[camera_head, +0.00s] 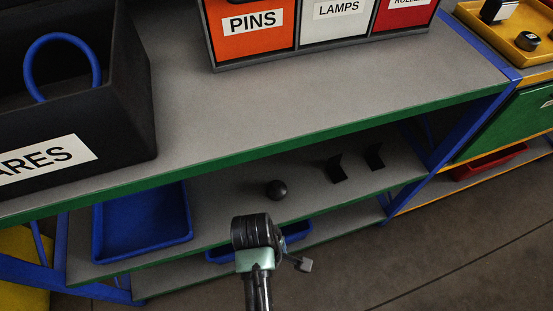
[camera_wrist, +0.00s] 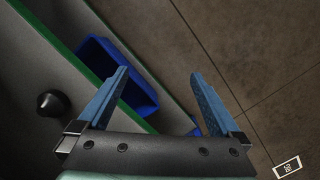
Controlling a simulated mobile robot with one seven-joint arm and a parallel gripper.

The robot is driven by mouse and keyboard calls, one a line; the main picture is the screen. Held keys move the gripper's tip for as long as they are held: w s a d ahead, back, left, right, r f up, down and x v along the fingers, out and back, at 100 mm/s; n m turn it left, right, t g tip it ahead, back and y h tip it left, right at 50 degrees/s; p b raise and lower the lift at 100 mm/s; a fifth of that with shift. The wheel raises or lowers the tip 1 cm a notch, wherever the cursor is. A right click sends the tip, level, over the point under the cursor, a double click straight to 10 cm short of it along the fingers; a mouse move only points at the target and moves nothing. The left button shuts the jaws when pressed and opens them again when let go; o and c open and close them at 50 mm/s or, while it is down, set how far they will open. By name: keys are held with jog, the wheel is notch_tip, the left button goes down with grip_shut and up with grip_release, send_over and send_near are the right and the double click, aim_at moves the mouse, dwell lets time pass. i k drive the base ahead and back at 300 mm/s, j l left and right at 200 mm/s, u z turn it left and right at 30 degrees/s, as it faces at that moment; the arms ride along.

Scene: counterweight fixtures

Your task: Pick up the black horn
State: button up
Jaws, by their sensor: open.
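A small black rounded object, which looks like the black horn (camera_head: 277,189), sits on the middle grey shelf, beyond the end of my arm in the head view. In the wrist view the horn (camera_wrist: 53,103) is at the left, outside the jaws, with a dark domed top and a wider round part. My gripper (camera_wrist: 160,75) is open and empty, its two blue fingers apart. In the head view my wrist hides the fingers. The gripper is apart from the horn.
Two black angled pieces (camera_head: 337,168) stand right of the horn. A blue tray (camera_head: 143,225) lies left on that shelf. The green-edged upper shelf (camera_head: 300,128) overhangs it. A blue bin (camera_wrist: 140,93) shows below, partly behind a finger. Open floor (camera_head: 440,260) lies right.

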aim_at(275, 190)
jog(key=i, duration=0.85)
